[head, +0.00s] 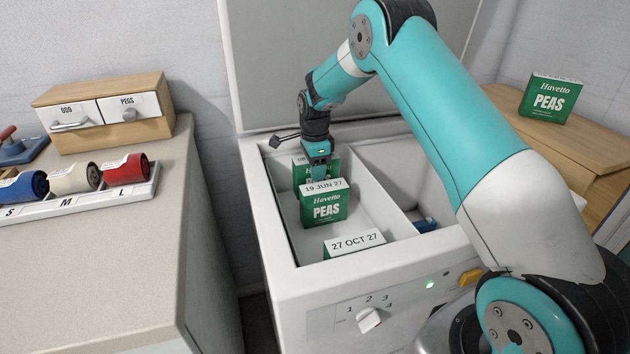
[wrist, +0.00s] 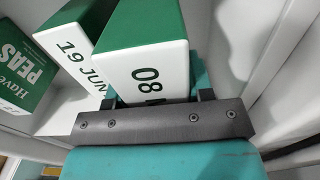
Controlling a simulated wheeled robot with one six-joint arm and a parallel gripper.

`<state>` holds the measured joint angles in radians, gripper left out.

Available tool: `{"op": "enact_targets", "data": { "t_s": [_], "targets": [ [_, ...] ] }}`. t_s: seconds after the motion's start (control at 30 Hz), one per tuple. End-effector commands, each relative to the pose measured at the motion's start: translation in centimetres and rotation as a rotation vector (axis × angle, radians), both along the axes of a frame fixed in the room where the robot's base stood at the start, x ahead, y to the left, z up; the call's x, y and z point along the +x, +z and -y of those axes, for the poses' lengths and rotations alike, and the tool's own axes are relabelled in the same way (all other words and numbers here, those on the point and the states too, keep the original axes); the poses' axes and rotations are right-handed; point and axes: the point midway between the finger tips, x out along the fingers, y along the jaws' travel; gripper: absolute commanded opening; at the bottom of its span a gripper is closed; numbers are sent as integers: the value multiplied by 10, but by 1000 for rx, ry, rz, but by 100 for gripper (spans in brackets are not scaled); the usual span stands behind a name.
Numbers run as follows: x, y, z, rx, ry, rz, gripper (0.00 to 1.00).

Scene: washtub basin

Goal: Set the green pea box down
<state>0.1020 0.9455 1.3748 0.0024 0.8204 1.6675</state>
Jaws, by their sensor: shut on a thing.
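My gripper (head: 317,172) reaches down into the left compartment of the white washtub basin (head: 372,260). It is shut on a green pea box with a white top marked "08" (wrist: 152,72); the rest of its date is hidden. In the head view this box (head: 301,172) is at the back of the compartment, mostly behind the gripper. Whether its base touches the floor cannot be seen. The "19 JUN 27" pea box (head: 323,208) stands just in front and shows close beside the held box in the wrist view (wrist: 80,62).
A "27 OCT 27" box (head: 355,243) is at the compartment's front. A divider (head: 385,200) separates the right compartment, which holds a small blue thing (head: 426,224). Another pea box (head: 549,98) stands on the wooden surface at right. A counter (head: 90,250) is at left.

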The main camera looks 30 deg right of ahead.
Motion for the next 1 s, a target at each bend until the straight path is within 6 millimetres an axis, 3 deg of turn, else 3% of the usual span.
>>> {"op": "enact_targets", "data": {
  "t_s": [0.3, 0.63, 0.67, 0.7, 1.0],
  "targets": [
    [0, -40, 0, 0, 0, 1, 15],
    [0, -44, 0, 0, 0, 2, 15],
    [0, -45, 0, 0, 0, 1, 50],
    [0, -44, 0, 0, 0, 1, 58],
    [0, -41, 0, 0, 0, 1, 58]
  ]
}}
